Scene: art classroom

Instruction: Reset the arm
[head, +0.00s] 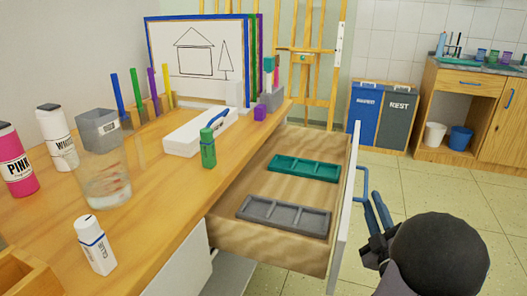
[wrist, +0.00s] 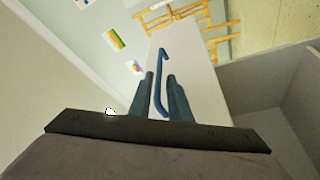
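My gripper (head: 378,240) is at the right in the head view, at the outer side of the pulled-out drawer's white front (head: 345,205). The drawer's blue bar handle (head: 368,190) is just beside the fingertips. In the wrist view, my two dark teal fingers (wrist: 163,90) stand apart. The blue handle (wrist: 164,62) shows between them, with pale gaps on either side. The gripper holds nothing that I can see. Whether a finger touches the handle is not clear.
The open drawer holds a green tray (head: 303,167) and a grey tray (head: 283,215). The wooden desk (head: 150,225) carries a glue bottle (head: 95,245), a glass jar (head: 103,180), a green tube (head: 208,150) and a white case (head: 195,135). Bins (head: 380,118) stand behind; floor is clear at right.

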